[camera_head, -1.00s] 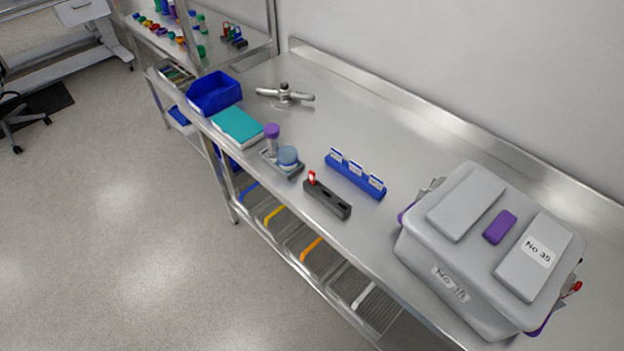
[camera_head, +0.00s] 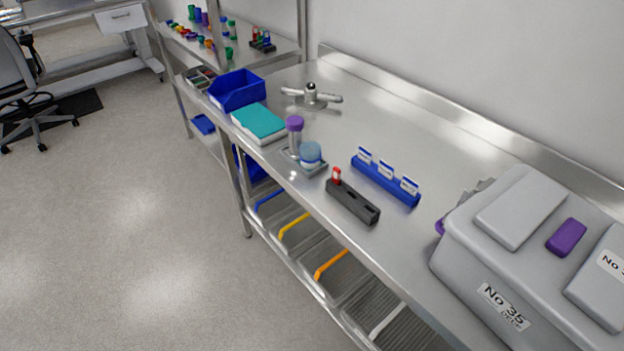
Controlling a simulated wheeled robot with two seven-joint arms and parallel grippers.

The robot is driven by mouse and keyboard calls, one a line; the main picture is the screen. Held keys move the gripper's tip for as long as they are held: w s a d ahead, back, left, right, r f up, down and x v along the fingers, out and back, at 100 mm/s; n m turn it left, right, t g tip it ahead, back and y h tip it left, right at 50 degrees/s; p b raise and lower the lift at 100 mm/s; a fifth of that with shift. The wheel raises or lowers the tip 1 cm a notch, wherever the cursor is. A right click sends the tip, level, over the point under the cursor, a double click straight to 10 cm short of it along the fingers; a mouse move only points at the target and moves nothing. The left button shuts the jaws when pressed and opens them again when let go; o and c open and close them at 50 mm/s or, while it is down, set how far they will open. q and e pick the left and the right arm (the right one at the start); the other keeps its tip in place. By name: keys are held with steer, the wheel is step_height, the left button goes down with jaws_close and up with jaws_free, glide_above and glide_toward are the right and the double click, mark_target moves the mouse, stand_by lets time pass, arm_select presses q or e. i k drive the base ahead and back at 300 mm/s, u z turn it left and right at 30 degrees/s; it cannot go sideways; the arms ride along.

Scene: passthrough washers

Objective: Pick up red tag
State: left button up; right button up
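A small red tag (camera_head: 336,175) stands upright at the left end of a black slotted holder (camera_head: 352,202). The holder lies near the front edge of the steel table, and its other slots look empty. Neither of my grippers shows in the head view, so I cannot see how they stand relative to the tag.
A blue rack with white labels (camera_head: 385,180) sits behind the holder. A big grey container (camera_head: 470,255) fills the table's right side. Left of the holder are a tray with a purple-capped tube (camera_head: 295,132) and blue-lidded jar (camera_head: 311,154), a teal-topped box (camera_head: 259,121) and blue bin (camera_head: 237,90).

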mark_target(337, 173)
steer(key=u, duration=1.35)
steer(key=i, duration=1.45)
steer(key=z, duration=3.1)
